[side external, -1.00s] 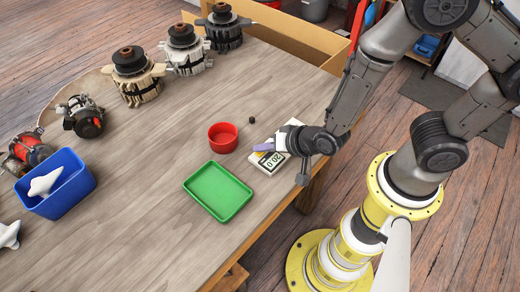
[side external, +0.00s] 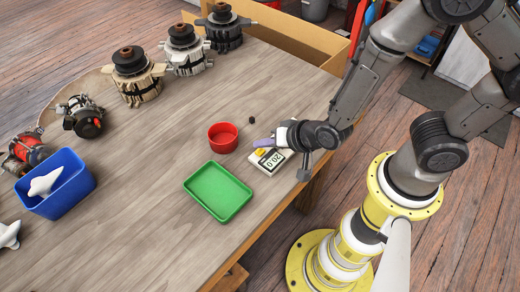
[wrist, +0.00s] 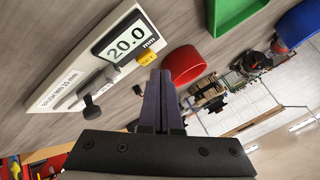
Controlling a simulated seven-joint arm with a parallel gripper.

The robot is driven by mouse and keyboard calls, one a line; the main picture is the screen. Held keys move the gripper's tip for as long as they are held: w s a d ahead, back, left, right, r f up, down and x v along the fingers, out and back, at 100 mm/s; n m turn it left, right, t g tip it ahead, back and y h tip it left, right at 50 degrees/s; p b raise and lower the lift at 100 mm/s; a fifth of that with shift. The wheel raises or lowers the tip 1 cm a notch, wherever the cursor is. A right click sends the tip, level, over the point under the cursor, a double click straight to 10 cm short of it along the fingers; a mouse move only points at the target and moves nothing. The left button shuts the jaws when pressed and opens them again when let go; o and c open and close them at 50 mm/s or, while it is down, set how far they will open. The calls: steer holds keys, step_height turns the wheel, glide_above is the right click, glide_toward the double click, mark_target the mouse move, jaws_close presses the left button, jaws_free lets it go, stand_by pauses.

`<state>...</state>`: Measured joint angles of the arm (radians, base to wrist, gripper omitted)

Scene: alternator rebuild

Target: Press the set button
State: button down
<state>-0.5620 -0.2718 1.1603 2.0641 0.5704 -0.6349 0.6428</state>
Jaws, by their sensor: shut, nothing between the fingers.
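The measuring device (side external: 268,169) is a white panel lying near the table's right edge, with a display reading 20.0 mm in the wrist view (wrist: 125,41). A small yellow button (wrist: 146,57) sits beside the display's corner; it shows partly below the fingers in the side view (side external: 260,152). My gripper (side external: 258,143) is shut and empty, its fingers over the device. In the wrist view its fingertips (wrist: 160,73) appear just beside the yellow button. I cannot tell whether they touch it. My gripper and wrist hide part of the device in the side view.
A red bowl (side external: 223,137) and a green tray (side external: 218,191) are left of the device. A small black piece (side external: 252,119) lies behind it. A blue bin (side external: 68,190) and several alternator units stand farther left. The middle of the table is clear.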

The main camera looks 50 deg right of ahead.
step_height(320, 180, up, 5)
steer(key=shift+r, duration=0.1)
stand_by(0.4)
stand_by(0.5)
step_height(320, 180, up, 11)
steer(key=m+t, duration=0.2)
glide_above(264, 155)
steer(key=w+d, duration=0.4)
step_height(264, 155, up, 8)
steer(key=s+d+n, duration=0.2)
steer(key=s+d+n+g, duration=0.2)
steer(key=s+n, duration=0.2)
steer(key=s, duration=0.5)
steer(key=s+d+n+g+h, duration=0.1)
steer(key=s+d+n+g, duration=0.2)
steer(key=s, duration=0.6)
steer(key=shift+d+f+n+g, duration=0.25)
steer(key=shift+f+n+g, duration=0.05)
steer(key=shift+f+n, duration=0.15)
